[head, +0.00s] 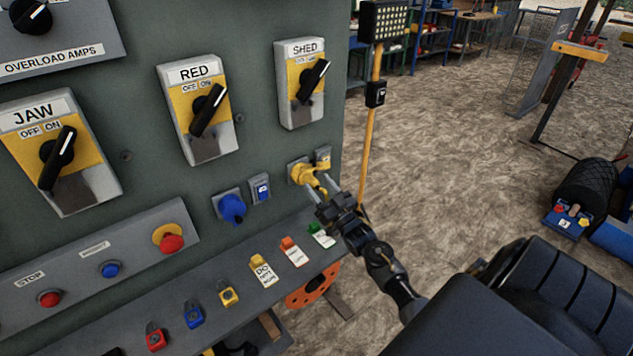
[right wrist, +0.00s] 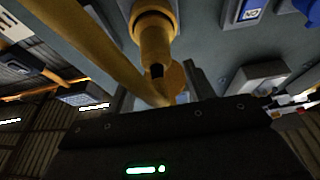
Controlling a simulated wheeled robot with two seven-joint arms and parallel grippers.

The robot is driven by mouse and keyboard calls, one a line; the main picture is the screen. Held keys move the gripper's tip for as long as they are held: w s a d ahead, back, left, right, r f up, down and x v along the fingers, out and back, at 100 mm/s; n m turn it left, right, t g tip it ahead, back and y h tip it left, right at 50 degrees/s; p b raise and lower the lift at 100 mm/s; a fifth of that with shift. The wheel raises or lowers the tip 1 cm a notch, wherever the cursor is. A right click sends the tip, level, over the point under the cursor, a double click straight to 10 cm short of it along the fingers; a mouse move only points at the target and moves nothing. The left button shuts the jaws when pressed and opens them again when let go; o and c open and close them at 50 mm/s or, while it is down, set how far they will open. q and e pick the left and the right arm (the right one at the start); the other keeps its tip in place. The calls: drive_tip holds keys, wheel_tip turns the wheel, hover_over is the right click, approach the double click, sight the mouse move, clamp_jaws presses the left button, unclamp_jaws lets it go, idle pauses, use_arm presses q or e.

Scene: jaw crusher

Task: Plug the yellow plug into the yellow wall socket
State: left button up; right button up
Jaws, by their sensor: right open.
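The yellow plug (head: 313,181) is at the yellow wall socket (head: 294,166) on the green panel, its body angled down and outward. In the right wrist view the plug (right wrist: 155,38) shows as a yellow cylinder with a dark opening at its near end. It looks up against the socket, but I cannot tell how deep it sits. My right gripper (head: 323,190) is open, its fingers pointing at the panel just in front of and below the plug. The fingers do not appear closed on it. My left gripper cannot be made out.
A yellow post (head: 371,125) stands just beyond. A ledge with padlocks and tags (head: 263,271) runs below.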

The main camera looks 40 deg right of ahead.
drive_tip(key=shift+s+a+p, duration=0.1)
drive_tip(key=shift+s+p, duration=1.15)
drive_tip(key=shift+s, duration=1.7)
